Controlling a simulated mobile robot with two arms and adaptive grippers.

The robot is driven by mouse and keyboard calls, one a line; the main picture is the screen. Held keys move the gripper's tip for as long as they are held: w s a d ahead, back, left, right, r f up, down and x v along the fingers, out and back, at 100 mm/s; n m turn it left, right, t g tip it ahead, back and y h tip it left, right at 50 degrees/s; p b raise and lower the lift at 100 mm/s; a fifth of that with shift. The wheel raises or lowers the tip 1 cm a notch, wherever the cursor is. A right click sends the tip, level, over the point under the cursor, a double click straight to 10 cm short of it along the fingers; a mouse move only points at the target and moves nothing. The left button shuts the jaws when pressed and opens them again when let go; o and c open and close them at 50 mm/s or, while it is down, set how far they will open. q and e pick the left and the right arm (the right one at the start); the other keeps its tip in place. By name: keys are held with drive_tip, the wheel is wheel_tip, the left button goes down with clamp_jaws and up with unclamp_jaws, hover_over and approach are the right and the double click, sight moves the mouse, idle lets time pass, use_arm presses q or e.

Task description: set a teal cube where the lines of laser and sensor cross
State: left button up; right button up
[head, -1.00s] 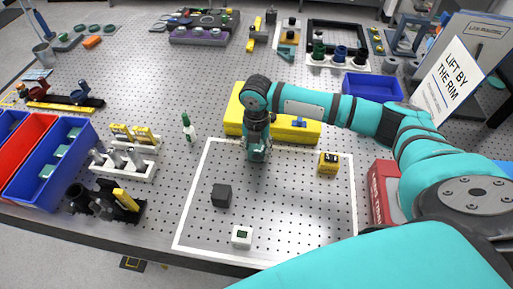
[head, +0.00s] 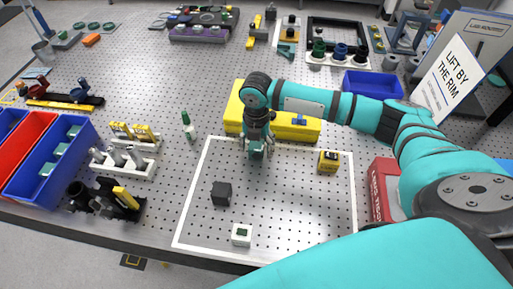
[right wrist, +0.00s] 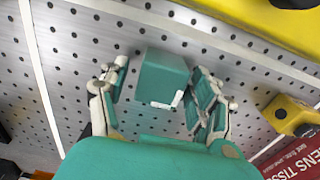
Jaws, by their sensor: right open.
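A teal cube (right wrist: 160,80) sits between the spread fingers of my right gripper (head: 256,152), with gaps visible beside it in the right wrist view. It appears to stand on the perforated board near the top edge of the white outlined square. A black cube (head: 221,194) is at lower left, and a white cube (head: 241,234) with a dark green window is near the front line. I cannot tell which is laser or sensor. My left gripper is out of view.
A blue bin (head: 40,187) with several teal cubes stands at left beside a red bin (head: 22,148). A long yellow block (head: 295,131) lies just behind my right gripper. A red box (head: 384,189) stands to the right. The middle of the outlined square (head: 285,195) is clear.

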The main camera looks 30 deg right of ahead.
sight(256, 144)
wheel_tip(256, 144, up, 10)
drive_tip(key=shift+f+b, duration=0.1)
drive_tip(key=shift+b, duration=1)
drive_tip(key=shift+r, duration=0.75)
